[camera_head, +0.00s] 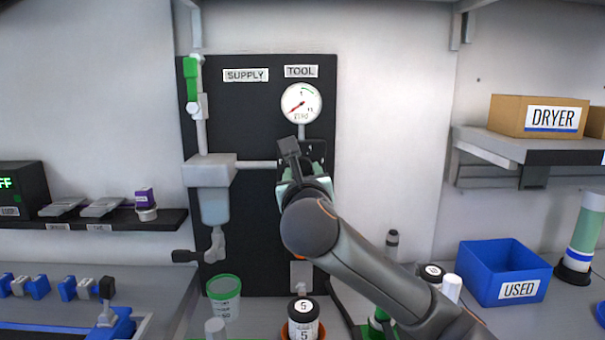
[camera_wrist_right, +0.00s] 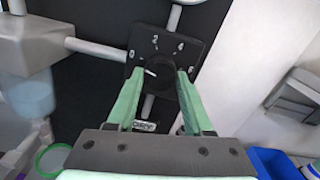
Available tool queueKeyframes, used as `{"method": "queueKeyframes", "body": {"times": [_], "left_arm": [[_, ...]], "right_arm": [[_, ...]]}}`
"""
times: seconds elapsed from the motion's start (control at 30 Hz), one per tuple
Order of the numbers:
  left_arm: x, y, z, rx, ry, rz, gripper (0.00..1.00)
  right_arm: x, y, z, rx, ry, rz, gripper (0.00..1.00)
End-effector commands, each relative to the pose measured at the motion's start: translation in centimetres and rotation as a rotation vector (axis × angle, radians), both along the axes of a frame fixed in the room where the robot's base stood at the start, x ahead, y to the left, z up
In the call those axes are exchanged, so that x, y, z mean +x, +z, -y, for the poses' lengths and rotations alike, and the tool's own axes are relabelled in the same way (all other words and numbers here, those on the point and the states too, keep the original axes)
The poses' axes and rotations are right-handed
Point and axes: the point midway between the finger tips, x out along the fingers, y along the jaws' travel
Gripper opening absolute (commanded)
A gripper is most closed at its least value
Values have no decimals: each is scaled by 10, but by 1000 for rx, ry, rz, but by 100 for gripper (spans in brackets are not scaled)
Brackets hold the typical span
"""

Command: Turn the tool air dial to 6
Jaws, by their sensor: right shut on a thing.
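The tool air dial (camera_wrist_right: 157,72) is a round black knob on a dark plate with white numbers around it. A short white mark on the knob lies toward its left side, on the side of the 0. My right gripper (camera_wrist_right: 160,76) is shut on the knob, with one green finger on each side. In the head view my right gripper (camera_head: 304,172) and forearm cover the dial. Above it, the TOOL gauge (camera_head: 301,104) has its red needle toward the lower left. My left gripper is not in view.
The black panel also carries the SUPPLY side, with a green-handled valve (camera_head: 192,85) and a grey filter unit (camera_head: 210,172) left of my gripper. Below stand a green-rimmed cup (camera_head: 224,300) and several bottles. A blue USED bin (camera_head: 502,275) sits at the right.

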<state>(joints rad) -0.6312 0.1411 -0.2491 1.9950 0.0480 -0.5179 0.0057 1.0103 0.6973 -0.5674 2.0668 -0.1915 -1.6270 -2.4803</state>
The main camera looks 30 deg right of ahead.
Motion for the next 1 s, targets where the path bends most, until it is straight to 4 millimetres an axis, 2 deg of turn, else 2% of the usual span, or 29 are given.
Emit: {"method": "queueKeyframes", "body": {"times": [0.27,0.47,1.0], "left_arm": [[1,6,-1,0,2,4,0],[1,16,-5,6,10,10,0],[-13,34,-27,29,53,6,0]], "right_arm": [[0,0,0,33,0,17,0],[0,1,0,125,-1,70,0],[1,1,-2,549,-2,328,0]]}}
